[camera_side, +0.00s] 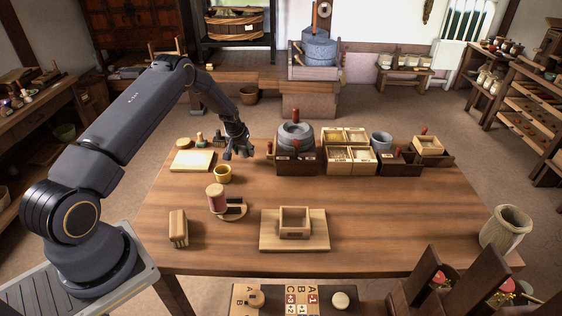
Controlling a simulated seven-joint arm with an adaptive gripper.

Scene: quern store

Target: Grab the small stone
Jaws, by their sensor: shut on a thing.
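My gripper (238,153) is low over the back left part of the wooden table (390,210), pointing down. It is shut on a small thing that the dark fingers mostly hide. This may be the small stone, but it is too small and covered to tell. The round grey quern (295,137) stands in a dark wooden box just right of my gripper.
Left of my gripper are a pale board (192,161) and small bottles. Divided boxes (350,152) stand to the right. An open wooden box (294,222) sits front centre. The table's right front is clear.

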